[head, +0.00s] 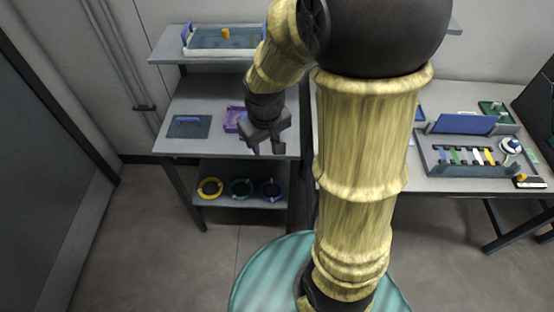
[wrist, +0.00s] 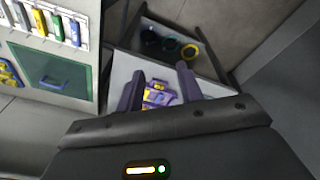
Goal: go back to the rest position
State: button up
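My gripper (head: 265,143) hangs from my arm near the front right part of the left grey table (head: 195,100) in the head view. In the wrist view, my gripper's two dark fingers (wrist: 158,92) stand well apart with nothing held between them. A purple tray (head: 233,119) lies on the table, partly hidden behind my gripper in the head view. In the wrist view the purple and yellow item (wrist: 158,95) shows beyond the gap between the fingers, apart from them.
A lower shelf holds a yellow ring (head: 210,188), a teal ring (head: 241,188) and a blue ring (head: 270,190). A dark green mat (head: 189,126) lies at the left table's front. The right table bears a tool rack (head: 470,157). Open floor (head: 150,240) lies left of my base.

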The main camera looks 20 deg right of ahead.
jog(key=s+m, duration=0.2)
jog(key=s, duration=0.4)
jog(key=shift+d+m+t, duration=0.3)
jog(key=shift+d+t, duration=0.05)
jog(key=shift+t, duration=0.05)
jog(key=shift+s+f, duration=0.1)
jog(key=shift+r+p, duration=0.7)
